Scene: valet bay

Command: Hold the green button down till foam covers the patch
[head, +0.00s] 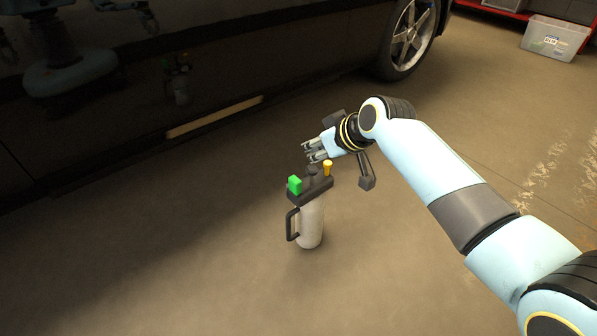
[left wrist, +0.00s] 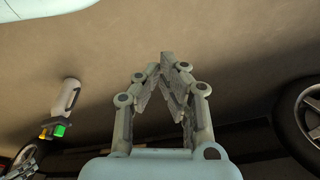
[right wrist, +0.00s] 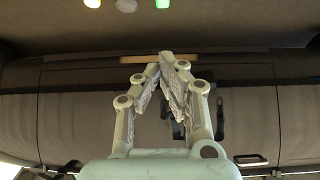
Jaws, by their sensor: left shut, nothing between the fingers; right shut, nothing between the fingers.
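A pale bottle (head: 310,222) with a black handle and dark head stands upright on the floor. The green button (head: 295,184) sits on the left of its head, and a yellow part (head: 327,168) on the right. A long tan patch (head: 215,117) runs along the dark car's lower side, with no foam visible on it. My right gripper (head: 308,152) is shut and empty, just behind and above the bottle head, apart from the button. My left gripper (left wrist: 168,60) is shut and empty, outside the head view. The bottle (left wrist: 65,97) shows at the left of its wrist view.
The dark car (head: 250,60) fills the back, with a wheel (head: 410,35) at its right. A clear bin (head: 553,40) stands at the far right beside a red shelf. The floor around the bottle is clear.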

